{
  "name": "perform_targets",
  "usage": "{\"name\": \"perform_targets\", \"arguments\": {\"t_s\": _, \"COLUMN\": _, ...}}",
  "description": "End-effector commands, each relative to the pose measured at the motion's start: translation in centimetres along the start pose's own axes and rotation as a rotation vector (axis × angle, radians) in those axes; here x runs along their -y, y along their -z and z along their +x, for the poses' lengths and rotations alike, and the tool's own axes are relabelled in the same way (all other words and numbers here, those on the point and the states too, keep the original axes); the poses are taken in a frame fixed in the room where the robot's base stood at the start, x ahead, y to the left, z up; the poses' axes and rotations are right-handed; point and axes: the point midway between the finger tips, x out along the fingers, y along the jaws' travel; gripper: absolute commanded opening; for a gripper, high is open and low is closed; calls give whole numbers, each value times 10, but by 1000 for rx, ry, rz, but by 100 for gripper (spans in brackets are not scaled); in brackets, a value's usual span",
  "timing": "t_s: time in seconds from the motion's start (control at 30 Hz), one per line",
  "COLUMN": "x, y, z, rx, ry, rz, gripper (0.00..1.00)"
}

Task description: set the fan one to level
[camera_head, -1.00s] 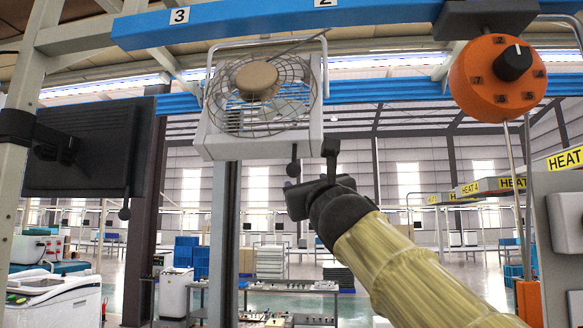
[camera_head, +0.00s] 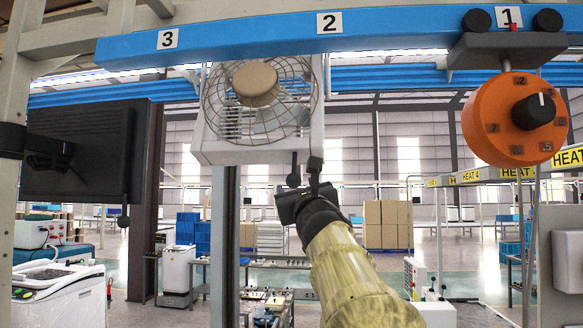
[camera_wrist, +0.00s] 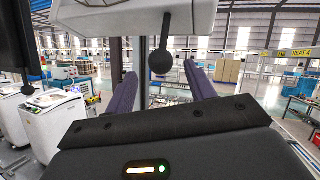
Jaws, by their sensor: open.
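The fan (camera_head: 259,105) hangs from the blue beam at upper middle: a white box with a wire guard and a tan hub. A black ball pull (camera_head: 293,180) hangs on a short stem under its right side. My gripper (camera_head: 304,178) is below the fan's right corner, close to the pull. In the wrist view, the black ball pull (camera_wrist: 160,62) hangs under the white fan housing (camera_wrist: 137,20). It lines up between the two purple fingers of my gripper (camera_wrist: 161,88), which are open with nothing held. Contact with the pull cannot be told.
The blue beam (camera_head: 235,30) bears plates 3, 2 and 1. An orange dial (camera_head: 497,125) with a black knob hangs at right. A dark panel (camera_head: 72,150) with its own black ball pull (camera_head: 124,221) is at left. Machines and boxes stand behind on the floor.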

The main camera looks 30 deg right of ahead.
Motion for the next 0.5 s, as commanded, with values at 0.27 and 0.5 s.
{"name": "perform_targets", "arguments": {"t_s": 0.27, "x": 3, "y": -3, "z": 25, "rx": -3, "ry": 3, "rz": -4, "gripper": 55}}
{"name": "perform_targets", "arguments": {"t_s": 0.5, "x": 3, "y": -3, "z": 47, "rx": -3, "ry": 3, "rz": -4, "gripper": 55}}
